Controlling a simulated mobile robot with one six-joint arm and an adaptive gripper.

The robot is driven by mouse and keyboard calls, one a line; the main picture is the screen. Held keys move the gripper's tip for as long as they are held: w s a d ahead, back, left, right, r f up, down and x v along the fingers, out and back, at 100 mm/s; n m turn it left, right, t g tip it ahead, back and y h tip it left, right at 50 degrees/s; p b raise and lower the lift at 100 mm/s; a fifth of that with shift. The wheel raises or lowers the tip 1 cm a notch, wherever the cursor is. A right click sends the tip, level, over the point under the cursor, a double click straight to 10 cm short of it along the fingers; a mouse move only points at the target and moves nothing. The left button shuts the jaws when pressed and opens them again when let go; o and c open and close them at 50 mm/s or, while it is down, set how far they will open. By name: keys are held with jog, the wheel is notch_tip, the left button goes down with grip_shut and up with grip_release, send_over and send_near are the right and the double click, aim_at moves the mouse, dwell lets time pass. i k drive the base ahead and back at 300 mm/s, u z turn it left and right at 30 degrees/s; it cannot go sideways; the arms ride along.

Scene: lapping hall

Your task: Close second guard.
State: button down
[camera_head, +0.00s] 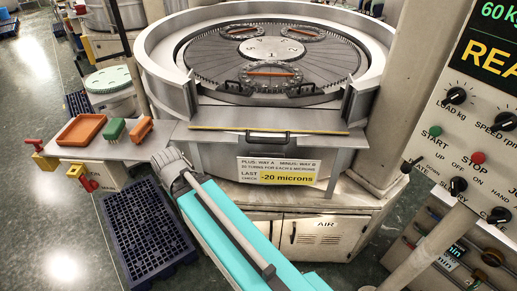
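The lapping machine's round grey wall (160,75) stands around a dark toothed plate (215,62). The wall has a gap at the front. A grey front guard panel (215,118) with a yellow strip and a black handle (267,135) sits low below this gap, so the plate shows above it. I cannot tell which part is the second guard. My teal arm reaches up from the bottom, with a grey rounded part in front of the machine's lower left. No gripper fingers show.
A side shelf (100,150) holds an orange tray (81,130), a green block (114,129) and an orange block (141,129). A dark blue crate (140,225) stands on the floor. A control panel (470,130) with knobs is at the right. Carriers with orange pieces (270,74) lie on the plate.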

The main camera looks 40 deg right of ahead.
aim_at(247, 118)
jog(key=k, duration=1.65)
jog(key=z, duration=0.7)
jog(key=i, duration=1)
